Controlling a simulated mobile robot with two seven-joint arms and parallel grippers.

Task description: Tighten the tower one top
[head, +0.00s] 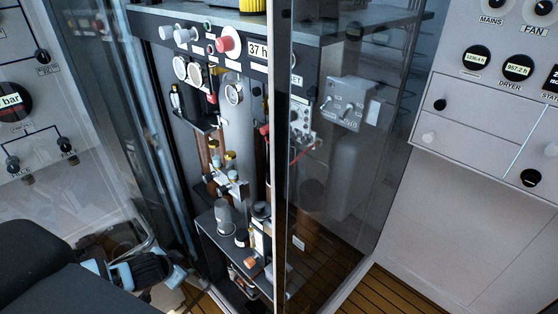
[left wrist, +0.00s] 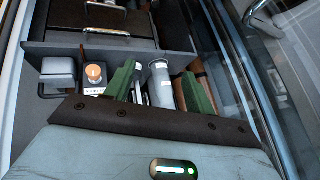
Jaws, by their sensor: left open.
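A cabinet with tall grey columns and fittings stands in the middle of the head view. A grey column (head: 238,130) stands behind the gauges, but no label shows which one is tower one or its top. My left gripper's light-blue body shows low at the left in the head view (head: 150,272), outside the cabinet's glass. In the left wrist view its green fingers (left wrist: 158,76) are open and spread apart. A grey cylinder (left wrist: 160,88) appears between them; I cannot tell whether it is touched. My right gripper is in neither view.
Glass panels (head: 335,190) flank the cabinet opening. A red knob (head: 229,44) and several gauges (head: 233,93) sit along its upper front. An orange-capped fitting (left wrist: 95,73) is left of the fingers in the wrist view. A white control panel (head: 490,110) is at the right.

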